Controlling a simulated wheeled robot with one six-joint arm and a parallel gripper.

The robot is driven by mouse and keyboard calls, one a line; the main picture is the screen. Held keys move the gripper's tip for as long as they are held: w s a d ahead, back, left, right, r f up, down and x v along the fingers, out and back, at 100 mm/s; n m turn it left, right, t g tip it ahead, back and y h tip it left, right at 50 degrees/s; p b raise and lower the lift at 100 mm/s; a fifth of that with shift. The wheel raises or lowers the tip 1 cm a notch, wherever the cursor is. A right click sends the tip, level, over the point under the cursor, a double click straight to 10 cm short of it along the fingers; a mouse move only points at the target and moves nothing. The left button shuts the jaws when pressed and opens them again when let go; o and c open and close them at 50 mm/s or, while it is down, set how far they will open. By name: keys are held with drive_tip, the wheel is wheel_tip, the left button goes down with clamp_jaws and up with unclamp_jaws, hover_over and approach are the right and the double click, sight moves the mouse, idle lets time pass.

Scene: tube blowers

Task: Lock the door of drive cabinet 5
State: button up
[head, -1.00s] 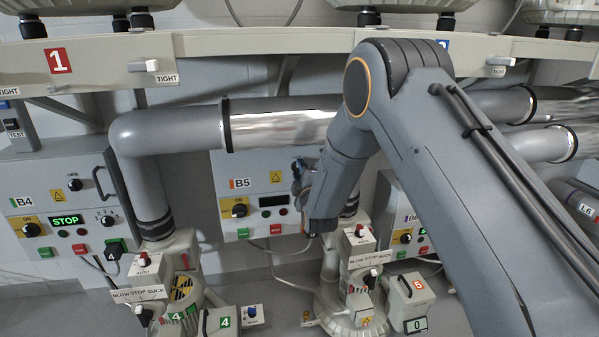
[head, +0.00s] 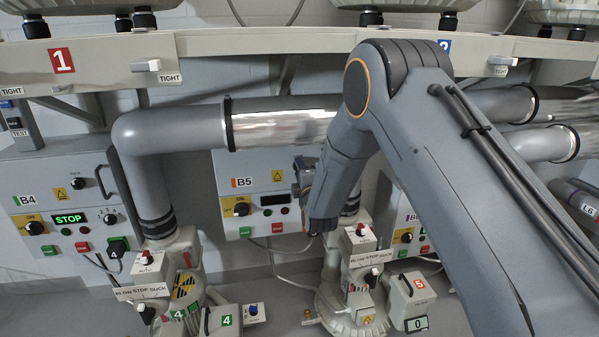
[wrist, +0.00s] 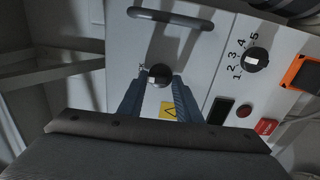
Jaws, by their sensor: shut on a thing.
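Drive cabinet B5 (head: 235,208) is in the middle of the head view, a pale box on the wall with its door flush. Its right part is hidden behind my arm. In the wrist view the door (wrist: 120,38) fills the middle. A round black lock knob (wrist: 158,76) with a white pointer mark sits on it. Small lettering beside the knob is too small to read surely. My gripper (wrist: 159,82) has one finger on each side of the knob and is shut on it. In the head view the gripper is mostly hidden by my wrist.
A grey bar handle (wrist: 170,18) lies close above the knob. A numbered dial (wrist: 255,56) and a red button (wrist: 267,127) are to the right. A shiny pipe (head: 285,122) runs above cabinet B5. A blower (head: 350,290) stands below. Cabinet B4 (head: 35,205) is at left.

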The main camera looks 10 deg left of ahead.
drive_tip(key=o, duration=0.8)
drive_tip(key=shift+w+r, duration=0.1)
drive_tip(key=shift+r, duration=0.6)
drive_tip(key=shift+o, duration=0.3)
drive_tip(key=shift+f, duration=0.15)
drive_tip(key=shift+f, duration=0.25)
drive_tip(key=v, duration=0.8)
drive_tip(key=shift+a, duration=0.1)
